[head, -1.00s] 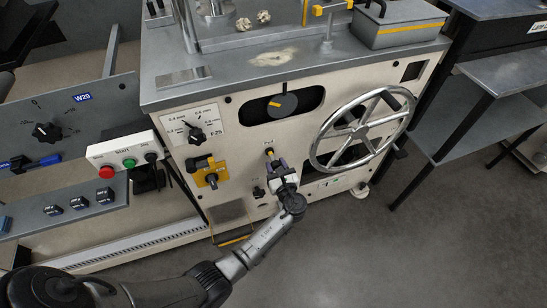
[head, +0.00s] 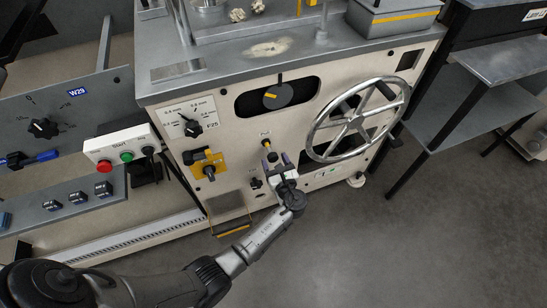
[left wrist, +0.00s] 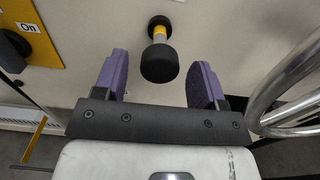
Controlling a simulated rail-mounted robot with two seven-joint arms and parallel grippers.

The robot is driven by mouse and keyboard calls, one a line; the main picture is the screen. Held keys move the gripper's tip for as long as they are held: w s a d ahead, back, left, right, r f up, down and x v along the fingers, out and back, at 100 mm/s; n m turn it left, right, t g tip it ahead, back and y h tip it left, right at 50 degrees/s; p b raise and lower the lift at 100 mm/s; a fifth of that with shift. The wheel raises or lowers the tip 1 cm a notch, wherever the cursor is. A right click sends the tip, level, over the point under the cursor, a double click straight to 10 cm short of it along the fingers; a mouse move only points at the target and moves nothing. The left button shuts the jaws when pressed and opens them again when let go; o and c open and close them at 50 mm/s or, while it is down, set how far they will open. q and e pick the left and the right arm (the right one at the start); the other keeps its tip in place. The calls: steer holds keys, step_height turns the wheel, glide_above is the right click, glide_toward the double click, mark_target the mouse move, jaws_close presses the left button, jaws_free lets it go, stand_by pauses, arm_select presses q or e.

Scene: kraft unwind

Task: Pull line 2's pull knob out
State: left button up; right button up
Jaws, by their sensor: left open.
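My left gripper (head: 278,164) is open just in front of the knob. Its purple-padded fingers (left wrist: 161,78) are to either side of the knob in the wrist picture, with visible gaps on both sides. My right gripper is not in view.
A large metal handwheel (head: 357,120) is right of the knob; its rim is close to my gripper in the wrist view. A yellow switch (head: 207,169) is on the left, and a small black knob (head: 256,183) lower left. A start box (head: 121,150) stands further left.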

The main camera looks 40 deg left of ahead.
arm_select(q)
steer(key=p+v, duration=0.3)
steer(key=v, duration=0.9)
steer(key=shift+d, duration=0.15)
